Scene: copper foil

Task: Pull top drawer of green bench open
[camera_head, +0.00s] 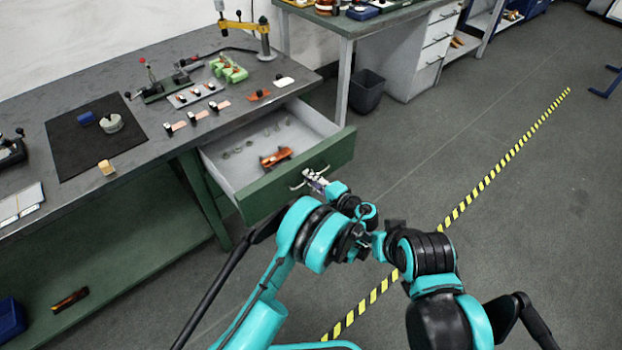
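The green bench (150,72) has a dark grey top and stands on the left. Its top drawer (247,202) has a green front and a light grey inside, and it stands pulled out from the bench. An orange-brown object (276,158) and several small round parts lie in it. My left gripper (312,181) is at the handle (297,184) on the drawer front; the fingers are small here and I cannot tell whether they grip it. My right arm is at the lower right, and its gripper cannot be made out clearly.
A black mat (75,145) and several small tools and fixtures lie on the bench top. A dark bin (367,91) stands beyond the drawer, by a second bench (350,25). Yellow-black tape (487,180) crosses the open floor at the right.

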